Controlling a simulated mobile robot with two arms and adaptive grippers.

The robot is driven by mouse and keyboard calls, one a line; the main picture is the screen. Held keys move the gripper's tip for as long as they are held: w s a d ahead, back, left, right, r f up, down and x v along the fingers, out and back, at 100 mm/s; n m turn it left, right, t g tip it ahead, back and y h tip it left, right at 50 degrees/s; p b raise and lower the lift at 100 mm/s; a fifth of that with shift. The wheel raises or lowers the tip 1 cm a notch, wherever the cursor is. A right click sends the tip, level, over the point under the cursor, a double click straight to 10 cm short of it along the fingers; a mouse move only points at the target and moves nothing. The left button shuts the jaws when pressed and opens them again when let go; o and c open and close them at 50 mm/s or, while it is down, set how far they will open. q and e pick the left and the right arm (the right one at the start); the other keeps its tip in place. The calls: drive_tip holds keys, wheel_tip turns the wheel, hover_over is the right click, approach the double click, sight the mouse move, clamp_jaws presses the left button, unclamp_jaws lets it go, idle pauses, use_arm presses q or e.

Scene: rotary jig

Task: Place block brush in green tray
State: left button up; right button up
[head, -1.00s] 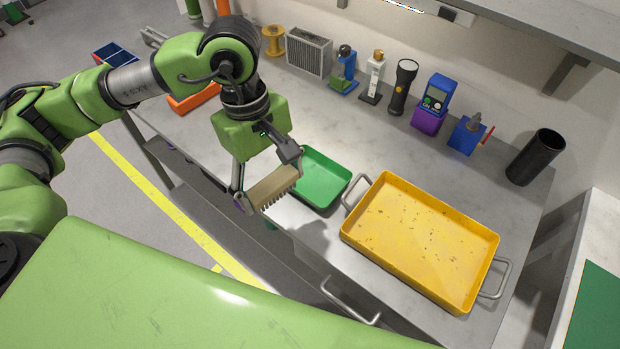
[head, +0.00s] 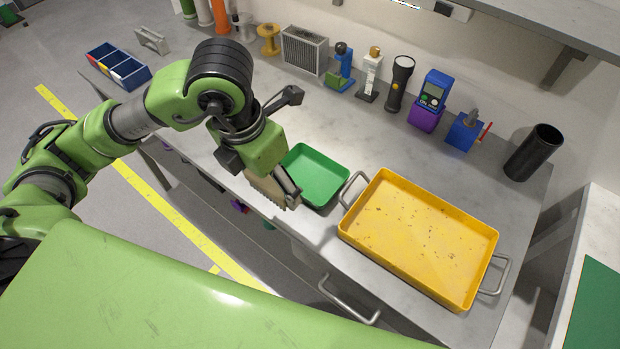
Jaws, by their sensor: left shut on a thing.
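The block brush (head: 268,192), a tan block with bristles, is held by my left gripper (head: 279,183). It is just left of the green tray, near the front edge of the bench, and partly hidden by the gripper. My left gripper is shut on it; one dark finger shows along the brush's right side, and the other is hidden. The green tray (head: 322,176) sits on the bench and looks empty; its left side is partly covered by my gripper. The brush appears outside the tray, and its height is hard to tell. My right gripper is not in view.
A large yellow tray (head: 420,237) with handles stands right of the green tray. A row of items lines the back, including a flashlight (head: 399,84), a blue-purple device (head: 430,101) and a black cylinder (head: 533,153). A blue divided bin (head: 118,66) is at far left.

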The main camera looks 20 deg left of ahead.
use_arm(q)
drive_tip(key=shift+w+d+f, duration=0.1)
drive_tip(key=shift+w, duration=0.15)
drive_tip(key=w+d+f+p, duration=0.1)
drive_tip(key=w+f, duration=0.1)
drive_tip(key=w, duration=0.2)
drive_tip(key=w+d+f+p, duration=0.1)
drive_tip(key=w+f+p, duration=0.1)
drive_tip(key=w+f, duration=0.1)
drive_tip(key=w+d+f+p, duration=0.1)
drive_tip(key=w+f, duration=0.2)
drive_tip(key=w, duration=0.2)
drive_tip(key=shift+f+p, duration=0.25)
drive_tip(key=shift+p, duration=0.1)
drive_tip(key=shift+w+f, duration=0.35)
drive_tip(key=shift+f, duration=0.1)
drive_tip(key=shift+c, duration=0.2)
drive_tip(key=shift+w+d+f+p, duration=0.1)
drive_tip(key=shift+w+f+p, duration=0.05)
drive_tip(key=shift+f+p, duration=0.15)
wheel_tip(320, 180, down, 2)
drive_tip(key=shift+f+p, duration=0.1)
drive_tip(key=shift+p, duration=0.65)
drive_tip(key=shift+f, duration=0.35)
